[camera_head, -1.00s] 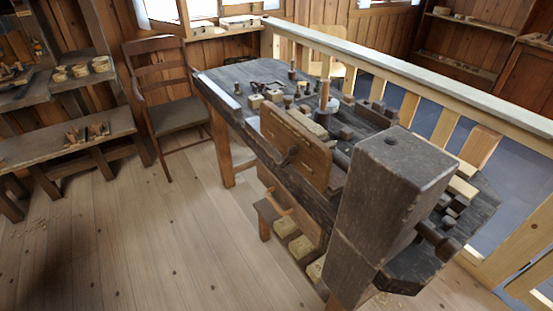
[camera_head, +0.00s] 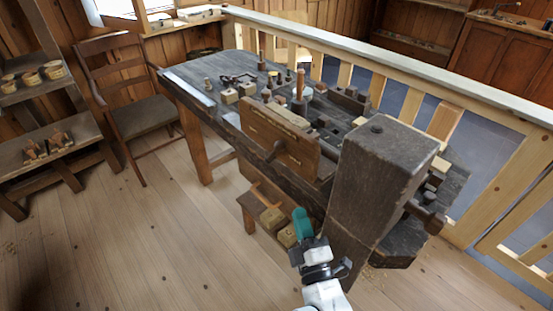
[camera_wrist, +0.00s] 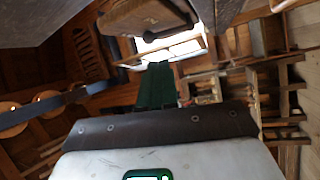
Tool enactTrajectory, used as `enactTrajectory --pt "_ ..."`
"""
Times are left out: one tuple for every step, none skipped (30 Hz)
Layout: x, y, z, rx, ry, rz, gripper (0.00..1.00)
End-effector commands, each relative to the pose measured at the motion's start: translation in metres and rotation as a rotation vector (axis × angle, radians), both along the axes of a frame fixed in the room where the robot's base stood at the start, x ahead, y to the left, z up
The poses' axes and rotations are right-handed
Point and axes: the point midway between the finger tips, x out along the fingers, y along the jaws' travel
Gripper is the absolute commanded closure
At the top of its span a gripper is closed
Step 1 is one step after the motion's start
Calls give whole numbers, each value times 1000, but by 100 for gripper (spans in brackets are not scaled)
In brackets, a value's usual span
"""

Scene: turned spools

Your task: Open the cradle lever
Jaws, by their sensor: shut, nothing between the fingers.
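No part is plainly recognisable as the cradle lever. A short dark handle (camera_head: 275,151) sticks out from the front of an upright wooden board (camera_head: 268,132) on the side of the workbench (camera_head: 222,72). A dark round bar (camera_head: 424,215) crosses at the right, behind the big wooden post (camera_head: 382,170). My gripper (camera_head: 301,217), with teal fingers, is low in front of the bench, left of the post and below the board. It touches no handle that I can see. In the wrist view its green fingers (camera_wrist: 157,84) are together and empty.
Small turned pieces and blocks cover the bench top. A low shelf (camera_head: 252,200) with wooden blocks (camera_head: 271,218) is under the bench, near my gripper. A chair (camera_head: 130,92) stands at the left, a railing (camera_head: 390,72) behind. The floor (camera_head: 130,235) at the left is open.

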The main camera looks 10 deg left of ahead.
Motion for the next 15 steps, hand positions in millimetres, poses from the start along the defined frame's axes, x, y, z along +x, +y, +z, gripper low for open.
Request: enactTrajectory --pt "1 5 6 -7 -35 -13 100" --pt "1 6 8 -11 -54 -22 100" --pt "1 7 10 -14 -73 -32 100" --pt "1 8 12 -18 -84 -38 100" --pt "1 9 13 -19 -94 -43 100" --pt "1 9 14 -22 -102 -48 100" --pt "1 10 14 -23 -106 -51 100" --pt "1 10 14 -23 -109 -53 100" --pt "1 10 14 -23 -112 -54 100" --pt "1 10 15 -24 -112 -54 100" --pt "1 10 15 -24 -112 -54 100" --pt "1 10 15 -24 -112 -54 100" --pt "1 10 15 -24 -112 -54 100" --pt "1 10 15 -23 -112 -54 100" --pt "1 10 15 -23 -111 -53 100"
